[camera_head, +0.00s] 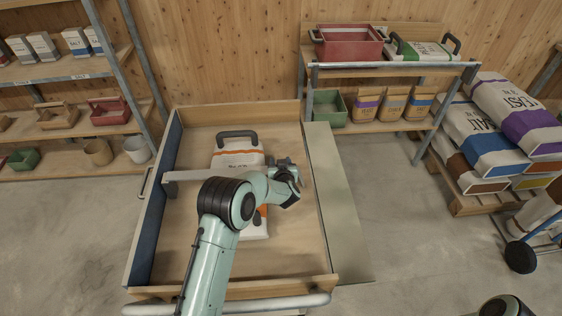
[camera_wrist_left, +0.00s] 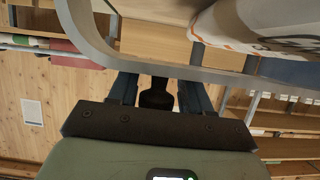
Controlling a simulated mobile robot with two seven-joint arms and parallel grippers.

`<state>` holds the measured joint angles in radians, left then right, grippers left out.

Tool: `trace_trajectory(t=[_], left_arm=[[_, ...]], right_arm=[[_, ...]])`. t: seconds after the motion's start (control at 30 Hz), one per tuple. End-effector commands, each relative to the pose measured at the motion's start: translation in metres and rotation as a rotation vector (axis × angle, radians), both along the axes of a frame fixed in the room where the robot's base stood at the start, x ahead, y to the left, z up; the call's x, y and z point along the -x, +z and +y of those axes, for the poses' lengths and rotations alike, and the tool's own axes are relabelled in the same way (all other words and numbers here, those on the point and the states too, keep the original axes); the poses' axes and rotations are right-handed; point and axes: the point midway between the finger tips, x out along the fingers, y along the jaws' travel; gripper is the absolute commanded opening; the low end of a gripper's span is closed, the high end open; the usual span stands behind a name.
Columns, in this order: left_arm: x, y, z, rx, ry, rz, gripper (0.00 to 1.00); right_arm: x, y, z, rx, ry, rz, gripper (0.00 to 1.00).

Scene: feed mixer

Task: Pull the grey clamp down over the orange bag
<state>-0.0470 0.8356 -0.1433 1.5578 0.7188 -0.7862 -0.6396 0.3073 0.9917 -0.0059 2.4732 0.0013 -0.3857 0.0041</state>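The white and orange bag (camera_head: 238,156) lies in a wooden tray, with a dark grey loop handle (camera_head: 237,135) at its far end. My left arm hides much of its middle. A light grey bar, which looks like the clamp (camera_head: 188,175), reaches from the tray's left wall across towards the bag. In the left wrist view the curved grey clamp (camera_wrist_left: 225,76) crosses just beyond my left gripper (camera_wrist_left: 157,90). The fingers are apart, with a black knob between them; I cannot tell whether they grip it. The bag (camera_wrist_left: 265,25) shows beyond the clamp. My right gripper is out of view.
The tray (camera_head: 285,270) has a dark left wall and a pale panel (camera_head: 338,190) at its right. Shelves stand at the left and back, the latter holding a red crate (camera_head: 350,47). Stacked sacks (camera_head: 490,140) are at the right.

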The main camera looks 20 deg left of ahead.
Motion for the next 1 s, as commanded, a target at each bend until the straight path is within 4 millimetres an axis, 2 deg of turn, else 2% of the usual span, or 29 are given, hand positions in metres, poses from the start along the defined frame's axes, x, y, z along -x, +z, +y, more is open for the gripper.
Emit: trace_trajectory(t=[0.33,0.47,0.57,0.8,1.0], left_arm=[[0.001,0.0,-0.004,0.004,-0.007,0.003,0.58],[0.009,0.004,-0.009,0.004,-0.009,0.002,0.58],[0.022,0.01,-0.016,0.004,-0.007,0.0,0.58],[0.067,0.031,-0.04,0.005,-0.007,0.0,0.58],[0.095,0.046,-0.055,0.003,-0.004,0.0,0.58]], right_arm=[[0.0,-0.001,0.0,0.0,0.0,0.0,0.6],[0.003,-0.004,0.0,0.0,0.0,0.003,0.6],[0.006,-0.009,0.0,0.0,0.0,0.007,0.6],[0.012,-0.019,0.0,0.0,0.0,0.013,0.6],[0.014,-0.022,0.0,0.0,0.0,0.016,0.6]])
